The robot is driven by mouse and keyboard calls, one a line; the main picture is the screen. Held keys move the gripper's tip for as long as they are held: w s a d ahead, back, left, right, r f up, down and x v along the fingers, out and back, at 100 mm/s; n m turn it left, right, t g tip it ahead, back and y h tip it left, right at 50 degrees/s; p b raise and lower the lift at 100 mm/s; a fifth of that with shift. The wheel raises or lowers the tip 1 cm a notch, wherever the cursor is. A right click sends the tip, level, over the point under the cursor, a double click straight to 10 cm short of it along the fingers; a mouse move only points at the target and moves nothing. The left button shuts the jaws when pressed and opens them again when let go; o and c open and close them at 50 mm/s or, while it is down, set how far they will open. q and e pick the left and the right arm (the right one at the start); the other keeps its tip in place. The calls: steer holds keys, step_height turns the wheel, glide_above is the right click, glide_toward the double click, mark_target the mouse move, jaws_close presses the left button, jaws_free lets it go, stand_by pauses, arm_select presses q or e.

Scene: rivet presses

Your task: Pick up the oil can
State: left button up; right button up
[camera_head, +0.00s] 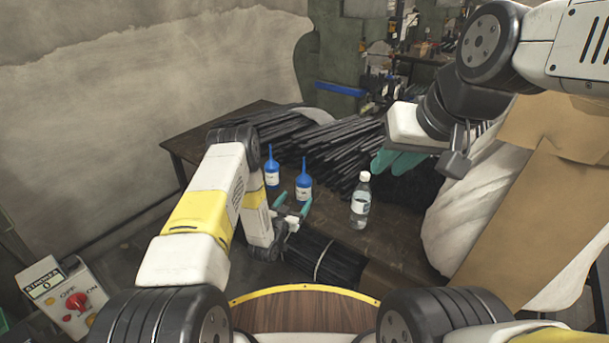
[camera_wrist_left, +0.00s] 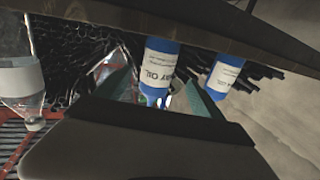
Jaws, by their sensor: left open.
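Two blue oil cans with white labels and thin spouts stand upright on the table in the head view. One is the left oil can (camera_head: 272,177); the other is the right oil can (camera_head: 304,190), slightly nearer. My left gripper (camera_head: 292,206) is open in front of them, fingers pointing at the right can. In the left wrist view, which is upside down, the right oil can (camera_wrist_left: 160,70) shows between the open fingers (camera_wrist_left: 155,92). The left oil can (camera_wrist_left: 224,76) is outside them. Contact cannot be told. My right gripper (camera_head: 397,161) is raised, its teal fingers close together.
A clear water bottle (camera_head: 360,203) stands right of the cans. Black bars (camera_head: 340,150) are heaped behind, and a tied black bundle (camera_head: 325,258) lies in front. Cardboard (camera_head: 530,205) and white sheeting stand at right. A switch box (camera_head: 65,295) is at lower left.

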mark_target(304, 189)
arm_select(q)
steer(key=x, duration=0.7)
steer(key=shift+w+d+f, duration=0.25)
steer(key=shift+w+d, duration=0.05)
jaws_close()
steer(key=shift+r, duration=0.1)
